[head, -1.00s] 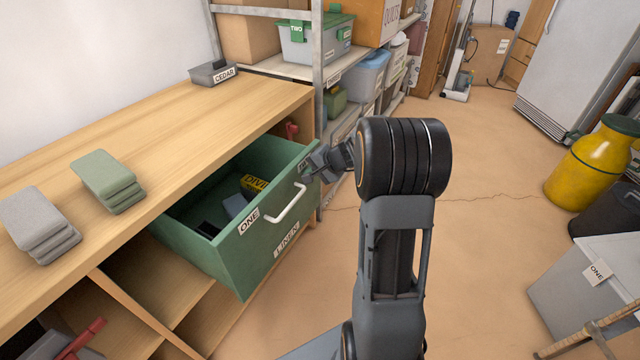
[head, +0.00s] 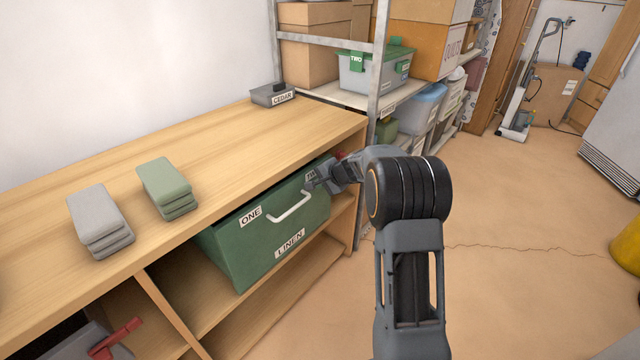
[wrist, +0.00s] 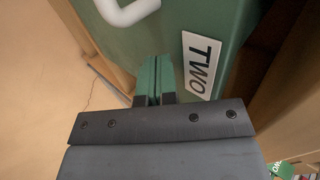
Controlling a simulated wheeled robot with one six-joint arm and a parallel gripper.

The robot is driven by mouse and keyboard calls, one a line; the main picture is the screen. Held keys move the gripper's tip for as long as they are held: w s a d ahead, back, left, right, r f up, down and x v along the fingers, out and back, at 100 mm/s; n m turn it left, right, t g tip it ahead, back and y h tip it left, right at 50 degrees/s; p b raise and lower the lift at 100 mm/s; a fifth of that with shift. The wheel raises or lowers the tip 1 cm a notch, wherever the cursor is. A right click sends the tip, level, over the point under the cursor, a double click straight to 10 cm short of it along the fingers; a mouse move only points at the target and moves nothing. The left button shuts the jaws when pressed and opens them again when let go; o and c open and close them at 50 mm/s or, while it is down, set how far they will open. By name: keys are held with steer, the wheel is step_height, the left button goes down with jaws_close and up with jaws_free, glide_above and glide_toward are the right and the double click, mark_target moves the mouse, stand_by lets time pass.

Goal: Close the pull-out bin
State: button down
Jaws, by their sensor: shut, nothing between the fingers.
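The pull-out bin (head: 262,243) is green, with a white handle (head: 291,208) and the labels ONE and LINEN on its front. It sits mostly inside the wooden shelf unit under the worktop; its front still stands a little out, and its inside is hidden. My gripper (head: 311,181) is shut and empty, at the upper right of the bin front, right of the handle. In the wrist view my gripper (wrist: 154,80) points at the green front (wrist: 190,14) beside a TWO label (wrist: 201,65). The fingertips appear to be against it; exact contact is hard to tell.
The worktop (head: 225,145) carries grey folded cloths (head: 98,218), green folded cloths (head: 166,185) and a CEDAR box (head: 270,95). A metal rack (head: 381,60) with boxes stands behind the unit. A grey bin with a red handle (head: 115,338) is lower left.

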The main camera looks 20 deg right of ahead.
steer(key=s+f+v, duration=0.2)
steer(key=v, duration=1.1)
steer(key=s+a+r+n+g+h+p, duration=0.1)
steer(key=s+a+r+n+p, duration=0.3)
steer(key=r+p, duration=0.3)
steer(key=s+a+r+n+g+p, duration=0.1)
steer(key=s+a+r+g+p, duration=0.1)
steer(key=s+a+r+p, duration=0.35)
steer(key=s+r+n+g+h+p, duration=0.1)
steer(key=s+r+n+h+p, duration=0.3)
steer(key=s+r+p, duration=0.8)
steer(key=s+n+p, duration=0.1)
steer(key=s+n, duration=0.1)
steer(key=s, duration=0.2)
steer(key=shift+a+r, duration=0.2)
steer(key=shift+a, duration=0.15)
steer(key=shift+w, duration=0.1)
